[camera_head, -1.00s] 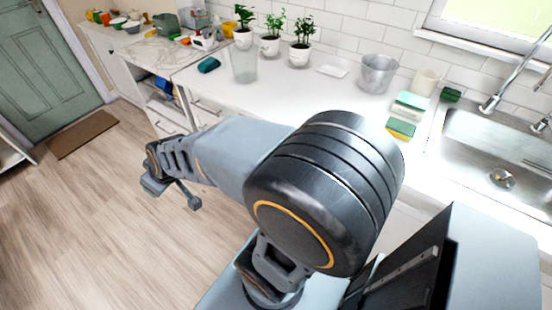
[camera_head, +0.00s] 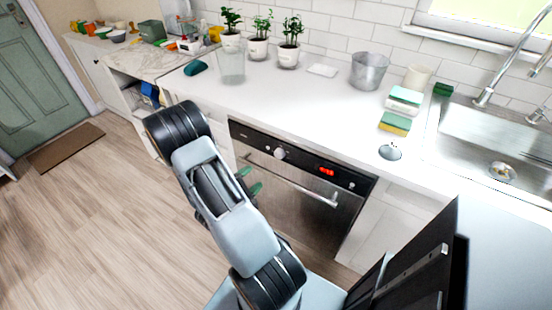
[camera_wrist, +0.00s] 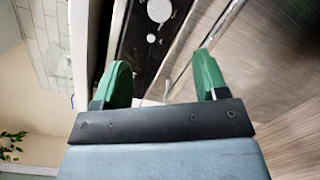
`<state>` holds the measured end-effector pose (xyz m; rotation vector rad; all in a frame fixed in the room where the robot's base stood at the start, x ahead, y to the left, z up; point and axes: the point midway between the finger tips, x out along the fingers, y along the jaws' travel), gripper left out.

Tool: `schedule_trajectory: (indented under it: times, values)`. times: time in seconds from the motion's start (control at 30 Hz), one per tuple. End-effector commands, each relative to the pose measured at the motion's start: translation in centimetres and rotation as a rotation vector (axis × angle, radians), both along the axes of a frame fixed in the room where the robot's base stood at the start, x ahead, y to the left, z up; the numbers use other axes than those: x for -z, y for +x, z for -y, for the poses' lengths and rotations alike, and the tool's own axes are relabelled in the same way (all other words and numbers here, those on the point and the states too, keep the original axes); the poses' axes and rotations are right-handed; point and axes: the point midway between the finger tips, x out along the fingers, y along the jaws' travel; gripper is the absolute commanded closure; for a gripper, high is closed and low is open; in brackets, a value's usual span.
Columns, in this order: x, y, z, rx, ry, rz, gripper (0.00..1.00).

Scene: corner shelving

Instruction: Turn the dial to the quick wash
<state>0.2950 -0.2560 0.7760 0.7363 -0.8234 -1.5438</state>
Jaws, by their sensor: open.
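The appliance (camera_head: 290,195) sits under the white counter, with a dark control panel along its top. A round silver dial (camera_head: 280,153) is on the panel, left of a red lit display (camera_head: 327,171). In the wrist view a larger pale round control (camera_wrist: 159,10) shows at the top edge, with a smaller one (camera_wrist: 151,38) below it. I cannot read any program marks. My gripper (camera_head: 249,181) is in front of the appliance, left of and below the dial in the head view. Its green fingers (camera_wrist: 163,72) are spread apart and empty, and the controls lie beyond them.
A long handle (camera_head: 292,180) crosses the appliance's front below the panel. The counter (camera_head: 300,98) overhangs above, holding potted plants (camera_head: 258,48), a metal bucket (camera_head: 370,72) and sponges (camera_head: 395,123). A sink (camera_head: 490,140) is at right. Open wooden floor (camera_head: 130,215) lies at left.

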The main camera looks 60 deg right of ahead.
Motion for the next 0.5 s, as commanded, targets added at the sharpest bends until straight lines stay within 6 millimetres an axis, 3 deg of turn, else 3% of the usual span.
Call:
schedule_trajectory:
  times: [0.5]
  values:
    - [0.0, -1.4, 9.1, 0.009, -0.006, -0.009, 0.34]
